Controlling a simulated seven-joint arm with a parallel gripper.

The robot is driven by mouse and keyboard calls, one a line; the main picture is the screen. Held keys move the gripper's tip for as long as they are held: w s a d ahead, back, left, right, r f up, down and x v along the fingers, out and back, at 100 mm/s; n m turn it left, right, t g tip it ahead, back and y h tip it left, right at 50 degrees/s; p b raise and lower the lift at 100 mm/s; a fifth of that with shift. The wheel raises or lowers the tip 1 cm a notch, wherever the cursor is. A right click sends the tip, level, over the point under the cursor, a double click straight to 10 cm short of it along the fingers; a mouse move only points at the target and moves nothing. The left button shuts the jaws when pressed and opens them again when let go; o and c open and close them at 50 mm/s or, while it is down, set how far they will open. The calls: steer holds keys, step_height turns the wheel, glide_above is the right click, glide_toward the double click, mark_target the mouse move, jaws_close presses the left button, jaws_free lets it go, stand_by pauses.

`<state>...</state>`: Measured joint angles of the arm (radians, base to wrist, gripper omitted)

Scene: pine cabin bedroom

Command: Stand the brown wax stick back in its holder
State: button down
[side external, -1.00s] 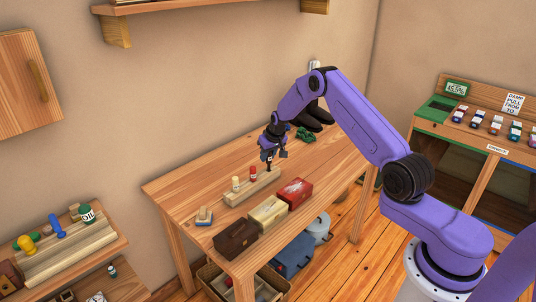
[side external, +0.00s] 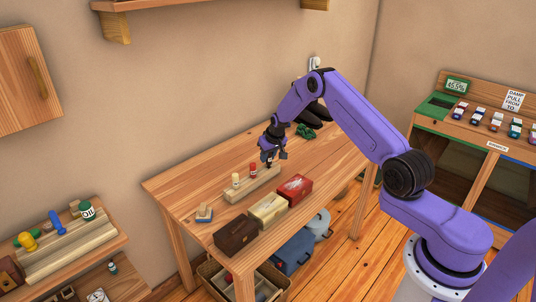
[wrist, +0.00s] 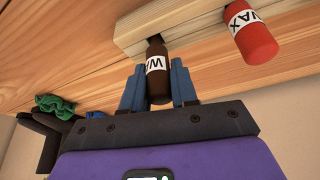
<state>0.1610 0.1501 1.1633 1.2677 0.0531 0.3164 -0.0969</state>
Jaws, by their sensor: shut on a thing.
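The brown wax stick (wrist: 158,72) has a white label and is between the blue fingers of my gripper (wrist: 158,88) in the wrist view. My gripper (side external: 270,160) is shut on it, over the right end of the pale wooden holder (side external: 240,196). The holder also shows at the top of the wrist view (wrist: 200,14). The stick's far end meets the holder's outline there; I cannot tell whether it is in a hole or just above. A red wax stick (side external: 253,169) and a cream stick (side external: 236,180) stand upright in the holder.
Brown (side external: 236,235), cream (side external: 268,212) and red (side external: 295,188) boxes line the table's front edge. A green item (side external: 305,131) and dark objects (side external: 314,115) are at the back. The table's far left is clear.

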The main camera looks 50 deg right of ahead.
steer(key=shift+f, duration=0.5)
stand_by(0.4)
steer(key=c, duration=0.8)
jaws_free()
steer(key=v, duration=1.7)
steer(key=shift+r, duration=0.2)
